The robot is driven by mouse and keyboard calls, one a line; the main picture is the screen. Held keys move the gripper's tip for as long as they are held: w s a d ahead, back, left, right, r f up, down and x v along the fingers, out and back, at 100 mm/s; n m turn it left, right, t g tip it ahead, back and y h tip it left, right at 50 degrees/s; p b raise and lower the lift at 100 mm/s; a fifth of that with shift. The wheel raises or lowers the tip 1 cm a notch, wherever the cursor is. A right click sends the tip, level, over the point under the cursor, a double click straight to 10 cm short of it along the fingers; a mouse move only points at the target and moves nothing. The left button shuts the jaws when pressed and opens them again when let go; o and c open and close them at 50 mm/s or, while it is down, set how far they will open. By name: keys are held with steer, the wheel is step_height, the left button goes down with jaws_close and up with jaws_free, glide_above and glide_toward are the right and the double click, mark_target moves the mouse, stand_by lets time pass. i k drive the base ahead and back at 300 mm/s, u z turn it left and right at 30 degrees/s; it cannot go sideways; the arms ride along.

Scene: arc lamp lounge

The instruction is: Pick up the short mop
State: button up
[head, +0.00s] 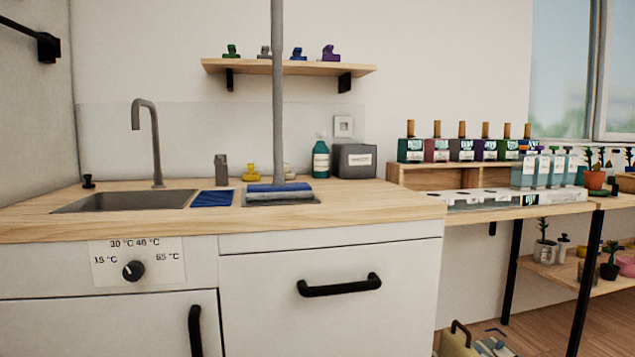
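A mop with a grey pole (278,110) and a blue and grey head (280,190) stands upright in the head view. Its head is at a dark recess or tray (308,200) in the wooden counter, to the right of the sink. The pole runs out of the top of the picture, so its upper end is hidden and its full length cannot be told. No second mop shows for comparison. My gripper is not in view.
The sink (125,201) and tap (150,140) are left of the mop. A blue cloth (213,198), teal bottle (320,158) and grey box (354,161) are near it. A shelf (290,68) hangs behind the pole. Bottles line a rack (460,176) at right.

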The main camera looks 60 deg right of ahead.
mark_target(278, 189)
steer(key=k, duration=0.35)
steer(key=z, duration=0.85)
